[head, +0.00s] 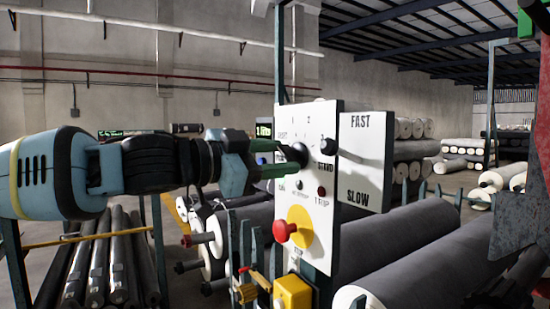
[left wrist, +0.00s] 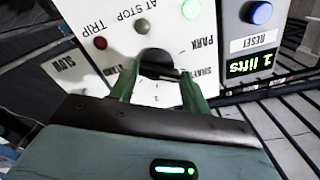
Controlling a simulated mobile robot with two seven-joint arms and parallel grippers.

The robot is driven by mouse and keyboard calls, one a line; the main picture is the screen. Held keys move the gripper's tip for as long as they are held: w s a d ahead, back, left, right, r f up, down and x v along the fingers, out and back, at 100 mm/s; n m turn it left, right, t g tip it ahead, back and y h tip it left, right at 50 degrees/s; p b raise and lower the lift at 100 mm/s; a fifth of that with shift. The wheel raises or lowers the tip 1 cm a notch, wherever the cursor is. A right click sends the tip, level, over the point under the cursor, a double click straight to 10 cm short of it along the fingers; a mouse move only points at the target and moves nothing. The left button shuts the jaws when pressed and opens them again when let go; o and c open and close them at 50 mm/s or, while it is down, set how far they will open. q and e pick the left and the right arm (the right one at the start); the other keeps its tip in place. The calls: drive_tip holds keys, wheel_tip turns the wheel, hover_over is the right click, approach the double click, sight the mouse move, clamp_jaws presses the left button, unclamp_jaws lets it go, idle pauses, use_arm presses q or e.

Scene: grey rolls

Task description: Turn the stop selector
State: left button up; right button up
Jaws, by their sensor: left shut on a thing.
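A white control panel (head: 325,205) stands upright in the middle of the head view. A round black selector knob (head: 298,153) sits on its upper part, with position marks around it and the word STAND to its right. My left gripper (head: 282,163) reaches in from the left and is shut on the knob, hiding part of it. In the left wrist view the green fingers (left wrist: 158,84) lie on both sides of the dark knob (left wrist: 157,60). My right gripper is not in view.
A red mushroom button (head: 283,231) on a yellow disc sits low on the panel, above a yellow box (head: 293,293). A FAST/SLOW board (head: 367,150) adjoins on the right. Large grey rolls (head: 430,255) lie beyond. A blue button (left wrist: 258,13) and green display (left wrist: 249,64) are beside the knob.

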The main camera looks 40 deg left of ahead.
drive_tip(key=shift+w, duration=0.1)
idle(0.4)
use_arm(q)
drive_tip(key=o, duration=1)
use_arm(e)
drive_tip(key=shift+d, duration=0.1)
use_arm(q)
drive_tip(key=p+v, duration=0.3)
drive_tip(key=v, duration=0.4)
drive_tip(key=shift+s, duration=0.4)
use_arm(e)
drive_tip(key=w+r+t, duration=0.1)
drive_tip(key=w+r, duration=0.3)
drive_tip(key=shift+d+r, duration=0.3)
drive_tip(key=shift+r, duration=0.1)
use_arm(q)
drive_tip(key=shift+a, duration=0.15)
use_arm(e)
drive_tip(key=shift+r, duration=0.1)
